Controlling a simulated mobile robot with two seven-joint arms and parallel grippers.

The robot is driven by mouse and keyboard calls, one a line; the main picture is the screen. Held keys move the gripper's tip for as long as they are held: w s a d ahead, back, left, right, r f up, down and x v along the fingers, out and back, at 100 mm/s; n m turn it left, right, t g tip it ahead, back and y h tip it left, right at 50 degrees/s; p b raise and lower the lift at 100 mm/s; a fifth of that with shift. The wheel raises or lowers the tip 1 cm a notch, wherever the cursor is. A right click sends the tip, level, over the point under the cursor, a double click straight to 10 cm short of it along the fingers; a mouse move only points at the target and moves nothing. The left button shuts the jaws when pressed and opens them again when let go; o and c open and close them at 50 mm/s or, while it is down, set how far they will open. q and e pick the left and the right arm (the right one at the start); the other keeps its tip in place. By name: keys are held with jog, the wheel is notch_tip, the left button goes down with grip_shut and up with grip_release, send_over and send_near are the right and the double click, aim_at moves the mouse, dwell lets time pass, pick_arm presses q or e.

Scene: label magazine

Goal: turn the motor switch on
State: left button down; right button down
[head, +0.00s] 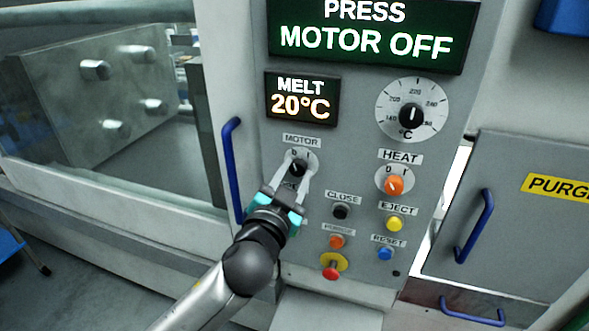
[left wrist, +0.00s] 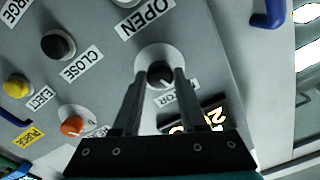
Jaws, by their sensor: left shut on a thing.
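The motor switch (head: 298,168) is a small black knob on a pale round plate, under a MOTOR label on the grey control panel (head: 365,150). It also shows in the left wrist view (left wrist: 160,74). The marks 0 and I stand above it in the head view; I cannot tell which one its pointer faces. My left gripper (head: 292,176) is shut on the knob, one finger on each side; both fingers also show in the left wrist view (left wrist: 158,82). The display (head: 366,38) reads PRESS MOTOR OFF. My right gripper is not in view.
A blue handle (head: 232,170) stands left of the switch. The orange HEAT knob (head: 394,185), black CLOSE button (head: 341,212), yellow EJECT button (head: 394,223) and red button (head: 331,273) lie to the right and below. A MELT display (head: 301,98) reads 20°C.

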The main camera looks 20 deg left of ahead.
pick_arm(q)
jog(key=m+p, duration=0.2)
jog(key=m, duration=0.3)
jog(key=shift+m, duration=0.4)
jog(key=m+p, duration=0.2)
jog(key=m, duration=0.2)
jog(key=shift+m, duration=0.6)
jog(key=shift+c, duration=2.2)
grip_release()
jog(key=shift+s, duration=0.15)
jog(key=s+b, duration=0.3)
jog(key=s, duration=1.2)
jog(key=shift+a+f+b, duration=0.2)
jog(key=shift+f+b, duration=0.05)
jog(key=shift+b, duration=0.1)
